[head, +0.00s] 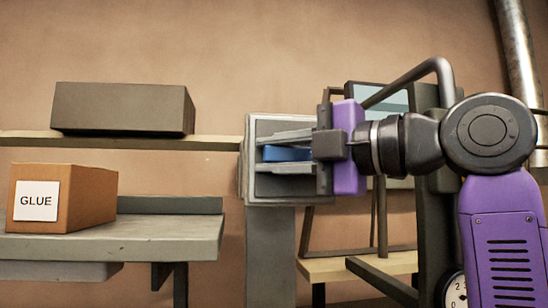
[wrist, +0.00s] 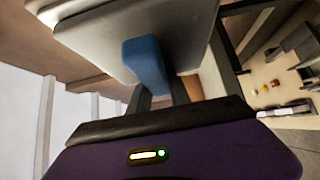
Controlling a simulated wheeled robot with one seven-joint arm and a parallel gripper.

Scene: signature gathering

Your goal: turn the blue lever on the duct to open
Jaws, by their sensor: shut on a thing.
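The blue lever (head: 284,154) sticks out from a grey box on the duct (head: 270,250), in the middle of the head view. My gripper (head: 287,153) reaches in from the right, with one finger above the lever and one below, shut on it. In the wrist view the blue lever (wrist: 148,66) runs from the pale box face down between my two fingers (wrist: 160,92). The fingers hide part of the lever in the head view. The lever looks about level in the head view.
A grey bench (head: 150,238) at the left holds a box labelled GLUE (head: 90,190). A dark box (head: 125,108) sits on a wall shelf (head: 215,142). A framed stand (head: 330,262) is behind my arm, and a metal pipe (head: 517,50) runs up the wall at right.

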